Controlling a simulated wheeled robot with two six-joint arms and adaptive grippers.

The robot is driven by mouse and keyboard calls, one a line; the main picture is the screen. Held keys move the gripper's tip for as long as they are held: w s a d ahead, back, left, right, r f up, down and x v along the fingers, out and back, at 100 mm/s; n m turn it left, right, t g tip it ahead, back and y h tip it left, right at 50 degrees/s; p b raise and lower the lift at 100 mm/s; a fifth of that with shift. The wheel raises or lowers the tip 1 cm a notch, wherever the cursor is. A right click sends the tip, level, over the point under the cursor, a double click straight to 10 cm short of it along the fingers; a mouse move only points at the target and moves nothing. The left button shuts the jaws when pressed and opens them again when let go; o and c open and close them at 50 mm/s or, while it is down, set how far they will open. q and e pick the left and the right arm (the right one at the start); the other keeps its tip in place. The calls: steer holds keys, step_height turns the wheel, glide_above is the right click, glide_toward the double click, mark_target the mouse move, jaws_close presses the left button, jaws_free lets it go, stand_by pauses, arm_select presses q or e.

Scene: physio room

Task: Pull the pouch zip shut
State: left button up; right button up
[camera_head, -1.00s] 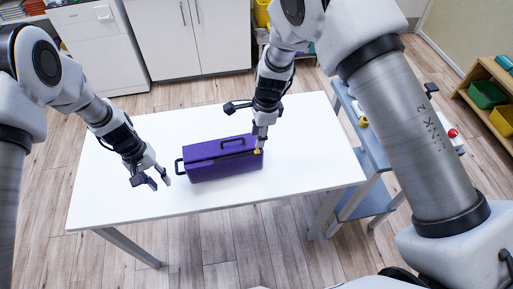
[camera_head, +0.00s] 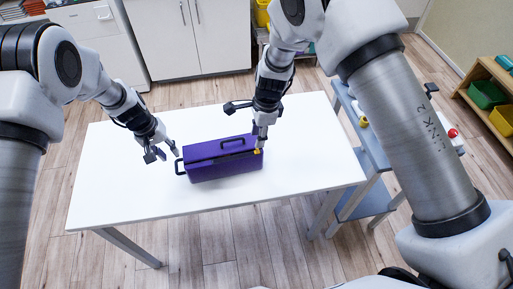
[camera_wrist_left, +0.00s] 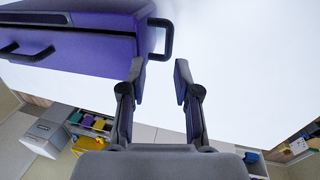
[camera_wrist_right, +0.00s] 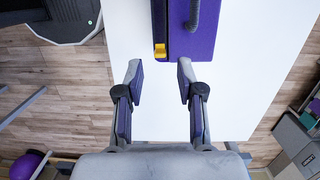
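The purple pouch (camera_head: 222,164) is a long box-like bag on the white table, with a black handle on top and a black loop handle (camera_head: 180,166) at its left end. A yellow zip pull (camera_head: 258,151) sits at its right end; it also shows in the right wrist view (camera_wrist_right: 160,50). My left gripper (camera_head: 163,154) is open and empty, just left of the loop handle. In the left wrist view its fingers (camera_wrist_left: 160,75) are apart, with the loop (camera_wrist_left: 160,38) beyond them. My right gripper (camera_wrist_right: 160,75) is open just off the pouch's right end, the pull ahead between its fingers.
The white table (camera_head: 300,130) is otherwise clear around the pouch. A blue-shelved trolley (camera_head: 368,150) stands close to the table's right end. White cabinets (camera_head: 185,40) stand behind, and a wooden shelf with green and yellow bins (camera_head: 487,94) is at far right.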

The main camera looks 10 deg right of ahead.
mark_target(258, 151)
steer(key=shift+f, duration=2.5)
jaws_close()
arm_select(q)
steer(key=shift+f, duration=3.8)
